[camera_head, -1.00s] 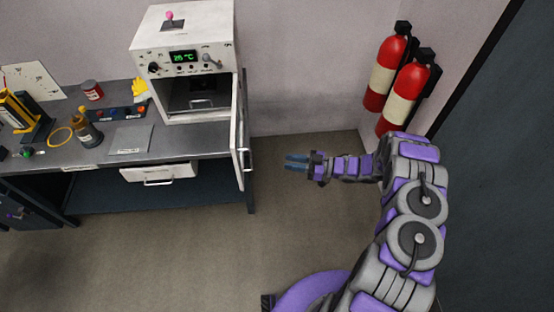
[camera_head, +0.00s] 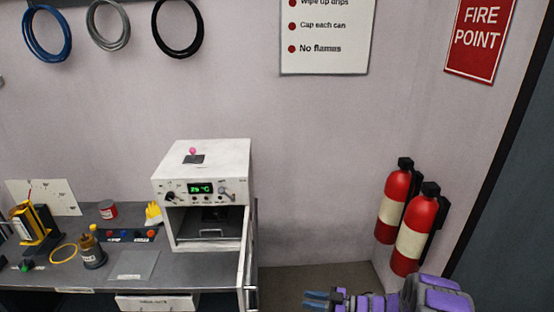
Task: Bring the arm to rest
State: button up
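My gripper (camera_head: 316,300) shows at the bottom edge of the head view, right of the bench. Its two blue fingers point left and look parted, with nothing seen between them. My purple and grey arm (camera_head: 440,295) enters from the lower right; most of it is below the picture. The gripper is apart from the white oven (camera_head: 204,158), whose door (camera_head: 247,262) stands open towards me at the bench's right end.
Two red fire extinguishers (camera_head: 414,235) hang on the right wall, above and behind my arm. The grey bench (camera_head: 140,280) carries a brown bottle (camera_head: 91,252), a red can (camera_head: 107,211) and a yellow device (camera_head: 34,225). Open floor (camera_head: 315,280) lies right of the bench.

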jog(key=w+d+r+m+t+h+b, duration=0.1)
jog(key=w+d+r+m+t+h, duration=0.35)
jog(key=w+d+r+h, duration=0.8)
jog(key=s+d+r+m+h+b, duration=0.1)
jog(key=s+d+r+m+h, duration=0.5)
jog(key=r, duration=0.4)
jog(key=s+a+r+m+g+h+b, duration=0.1)
jog(key=s+a+m+g, duration=0.1)
jog(key=s, duration=0.7)
jog(key=s+a+r+m+g+h, duration=0.1)
jog(key=s+r+m+g+h, duration=0.15)
jog(key=s, duration=0.75)
jog(key=s+a+g+y, duration=0.1)
jog(key=s+a+g, duration=0.1)
jog(key=s+a, duration=0.3)
jog(key=s+a+f+g+y, duration=0.1)
jog(key=s+a, duration=0.4)
jog(key=s, duration=0.8)
jog(key=s+a+g+y+b, duration=0.1)
jog(key=s+a+g+y, duration=0.2)
jog(key=s, duration=0.7)
jog(key=shift+a+f+g, duration=0.3)
jog(key=shift+a+f, duration=0.05)
jog(key=shift+a, duration=0.85)
